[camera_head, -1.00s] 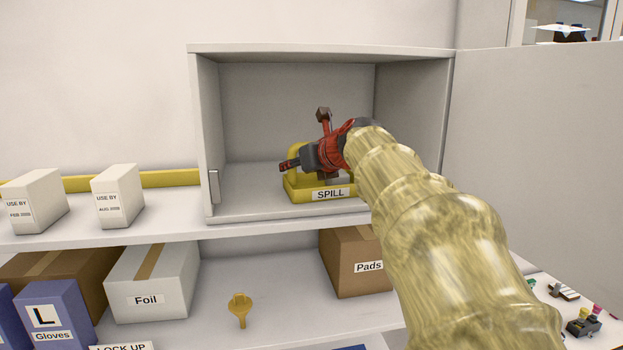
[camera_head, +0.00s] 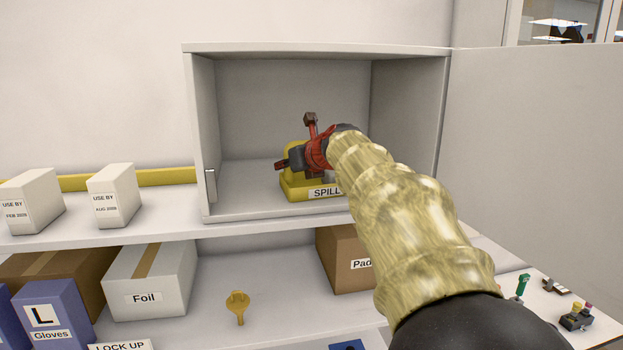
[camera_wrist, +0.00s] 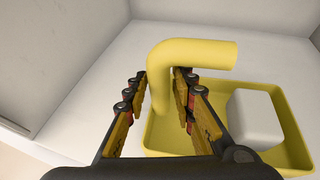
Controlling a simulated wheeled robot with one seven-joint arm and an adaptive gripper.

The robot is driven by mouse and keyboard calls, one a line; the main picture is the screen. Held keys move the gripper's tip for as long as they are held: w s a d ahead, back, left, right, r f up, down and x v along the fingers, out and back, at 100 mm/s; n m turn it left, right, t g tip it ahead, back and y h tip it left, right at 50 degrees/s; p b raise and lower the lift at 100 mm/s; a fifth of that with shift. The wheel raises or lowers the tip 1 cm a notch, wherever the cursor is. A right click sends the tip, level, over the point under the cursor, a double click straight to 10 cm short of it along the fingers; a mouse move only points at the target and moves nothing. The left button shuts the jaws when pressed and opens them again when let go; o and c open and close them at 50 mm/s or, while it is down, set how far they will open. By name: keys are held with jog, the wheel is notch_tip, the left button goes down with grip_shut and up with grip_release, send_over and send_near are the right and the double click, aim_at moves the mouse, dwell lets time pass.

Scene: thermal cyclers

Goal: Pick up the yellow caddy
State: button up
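The yellow caddy (camera_head: 297,193) with a "SPILL" label stands on the floor of the open cabinet. In the wrist view its tray (camera_wrist: 296,150) and thick bent handle (camera_wrist: 205,54) show, with a white block (camera_wrist: 256,117) in the tray. My gripper (camera_head: 283,165) is inside the cabinet, in front of and above the caddy, and hides part of it. In the wrist view my gripper (camera_wrist: 160,82) is open, its fingers on either side of the handle's upright part. A gap shows on the left finger's side; contact on the right is unclear.
The cabinet (camera_head: 208,140) has side walls and a top close around my arm; its door (camera_head: 540,150) stands open at right. White boxes (camera_head: 114,195) stand left on the shelf. Below are a Foil box (camera_head: 150,285), a Pads box (camera_head: 342,262) and a key-like yellow item (camera_head: 237,308).

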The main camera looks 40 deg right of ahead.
grip_shut()
jog(key=shift+r, duration=0.2)
dwell(0.4)
